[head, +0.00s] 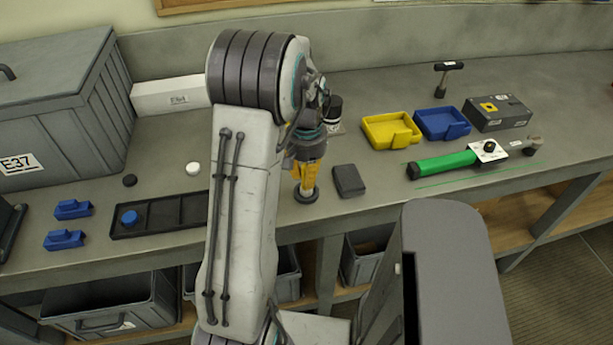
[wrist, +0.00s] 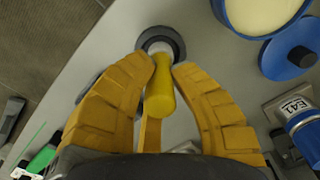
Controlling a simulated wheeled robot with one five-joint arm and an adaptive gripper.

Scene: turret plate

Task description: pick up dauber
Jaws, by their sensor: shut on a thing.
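The dauber has a smooth yellow handle (wrist: 160,92) in the wrist view. Its far end meets a dark round foot or ring (wrist: 161,43) with a pale centre. In the head view the dauber's pale lower stem (head: 308,182) and dark round foot (head: 306,196) show below my fingers, near the bench's front edge. My gripper (head: 307,168) has yellow fingers and points down at it. In the wrist view my gripper (wrist: 163,72) is shut on the handle, one finger on each side. Whether the foot touches the bench is hard to tell.
A dark grey block (head: 349,181) lies just right of the dauber. A black tray (head: 165,215) lies to the left. Yellow (head: 378,138) and blue (head: 436,131) trays stand right. A blue-rimmed pot (wrist: 228,20), its lid (wrist: 283,62) and a bottle (wrist: 305,135) are close in the wrist view.

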